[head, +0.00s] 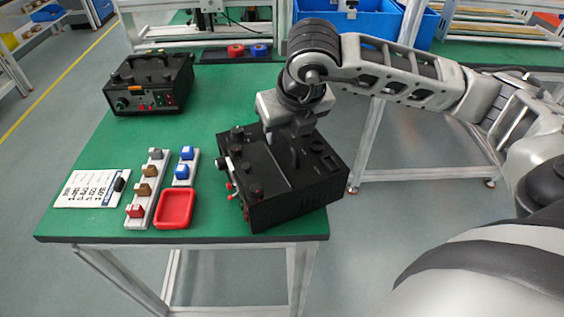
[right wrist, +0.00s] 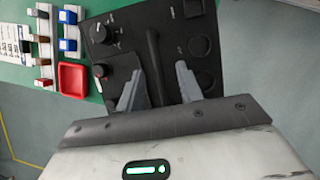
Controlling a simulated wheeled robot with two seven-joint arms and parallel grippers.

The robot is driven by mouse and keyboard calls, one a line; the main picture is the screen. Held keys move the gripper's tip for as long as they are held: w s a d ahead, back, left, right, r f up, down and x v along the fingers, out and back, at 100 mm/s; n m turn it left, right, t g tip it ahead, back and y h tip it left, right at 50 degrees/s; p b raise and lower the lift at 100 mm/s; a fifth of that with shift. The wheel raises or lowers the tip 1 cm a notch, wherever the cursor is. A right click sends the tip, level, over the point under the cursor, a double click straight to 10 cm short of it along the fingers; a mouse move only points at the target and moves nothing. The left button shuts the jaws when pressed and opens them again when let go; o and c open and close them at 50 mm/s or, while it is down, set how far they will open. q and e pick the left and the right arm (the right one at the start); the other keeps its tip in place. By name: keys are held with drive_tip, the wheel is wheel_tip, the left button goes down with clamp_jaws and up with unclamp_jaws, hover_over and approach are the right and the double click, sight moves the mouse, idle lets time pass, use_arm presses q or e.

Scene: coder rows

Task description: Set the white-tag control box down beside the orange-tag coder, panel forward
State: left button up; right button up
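The white-tag control box (head: 300,187) is black, with knobs and a handle on top, at the right of the green table. A small white tag shows on its panel side, which faces left. Its right side reaches past the table's edge; I cannot tell whether it rests on the table. My right gripper (head: 292,140) is over its handle. In the right wrist view the fingers (right wrist: 160,78) stand apart on both sides of the handle (right wrist: 154,50), with gaps visible. The other black box (head: 150,82), the orange-tag coder, stands at the back left, panel toward the front. My left gripper is out of view.
A red tray (head: 175,222), a strip with coloured blocks (head: 143,205), a short strip with blue blocks (head: 181,175) and a white card (head: 90,188) lie at the front left. A dark tray (head: 215,55) with red and blue rings is behind. Green tabletop (head: 215,95) is clear right of the coder.

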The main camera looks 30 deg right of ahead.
clamp_jaws()
drive_tip(key=shift+r, duration=0.1)
idle(1.1)
drive_tip(key=shift+w+r, duration=0.2)
